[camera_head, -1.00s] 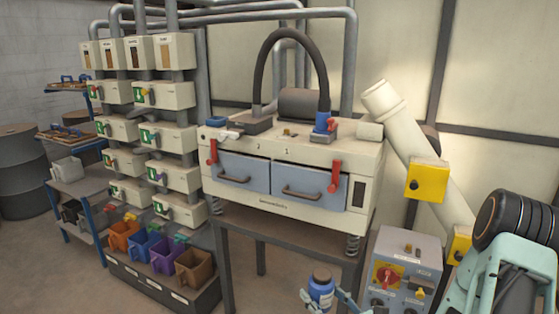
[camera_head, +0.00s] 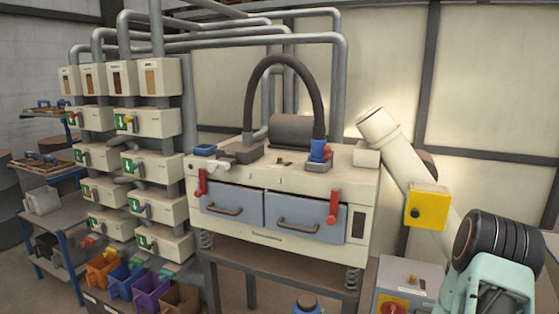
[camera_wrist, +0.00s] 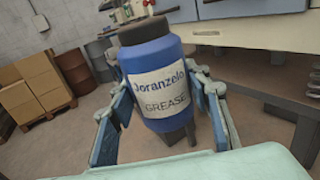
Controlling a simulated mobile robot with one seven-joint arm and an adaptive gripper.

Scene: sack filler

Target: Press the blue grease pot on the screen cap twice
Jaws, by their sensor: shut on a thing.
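The blue grease pot (camera_wrist: 155,75), with a dark lid and a white label reading "GREASE", stands between the fingers of my gripper (camera_wrist: 165,105), which is shut on it. In the head view only the top of the pot (camera_head: 306,303) shows at the bottom edge, in front of the screening machine (camera_head: 280,239); my fingers are hardly visible there. The machine's top carries a blue fitting (camera_head: 319,150) at the right end of a black hose and a blue tray-like piece (camera_head: 204,150) at the left. I cannot tell which part is the screen cap.
The machine has two grey drawers with red levers (camera_head: 333,208) and stands on a dark frame (camera_head: 290,262). A pale pipe with a yellow box (camera_head: 427,207) and a grey control box (camera_head: 410,275) stand at right. Coloured bins (camera_head: 151,287) and dispensers stand at left.

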